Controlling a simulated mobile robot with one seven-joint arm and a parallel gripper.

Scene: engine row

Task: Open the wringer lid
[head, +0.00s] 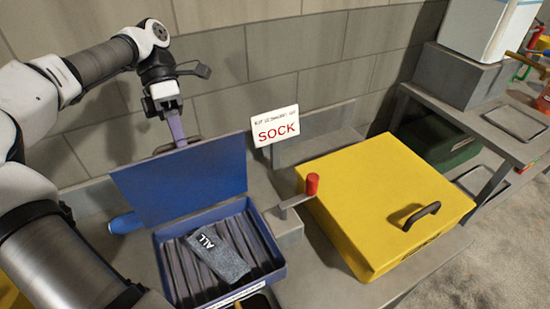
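The blue wringer box (274,272) stands at the front centre of the head view, its ribbed inside showing. Its flat blue lid (185,182) stands raised at the back of the box, tilted up and open. A dark grey sock (218,254) marked "ALL" lies on the ribs. A crank with a red knob (312,184) sits at the box's right side. My gripper (178,138) points down above and behind the lid's upper edge. Its purplish fingers look close together, but whether they are open or hold anything cannot be told.
A yellow box (380,190) with a black handle (422,215) stands shut to the right. A white "SOCK" sign (275,127) stands behind, near the block wall. A grey bench (480,120) with a white container is at far right. A blue cylinder (125,223) lies left of the lid.

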